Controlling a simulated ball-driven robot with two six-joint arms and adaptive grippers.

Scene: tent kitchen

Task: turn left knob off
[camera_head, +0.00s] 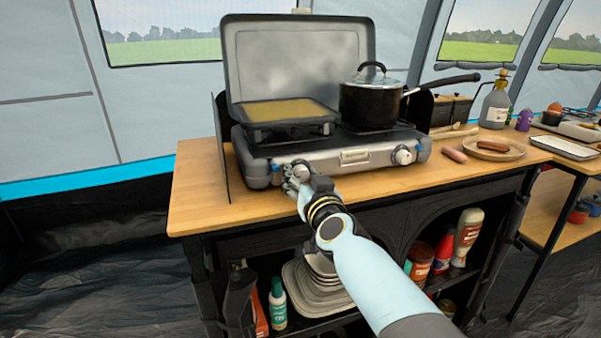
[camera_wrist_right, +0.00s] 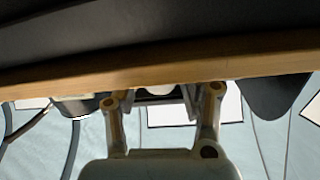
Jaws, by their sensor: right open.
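The two-burner camping stove (camera_head: 345,158) stands on the wooden counter with its lid raised. Its left knob (camera_head: 300,166) is on the left of the front panel, mostly hidden behind my right gripper, so its turn cannot be read. My right gripper (camera_head: 291,183) is open, with its fingers right at the left knob; I cannot tell whether they touch it. In the right wrist view its two spread fingers (camera_wrist_right: 162,100) show, with a small pale thing between them that I cannot identify for sure. My left gripper is not in view.
The right knob (camera_head: 403,156) is on the same panel. A black pot (camera_head: 371,104) and a griddle pan (camera_head: 286,111) are on the stove. A plate with a sausage (camera_head: 493,147) is to the right. The counter's wooden edge (camera_wrist_right: 60,78) crosses the wrist view.

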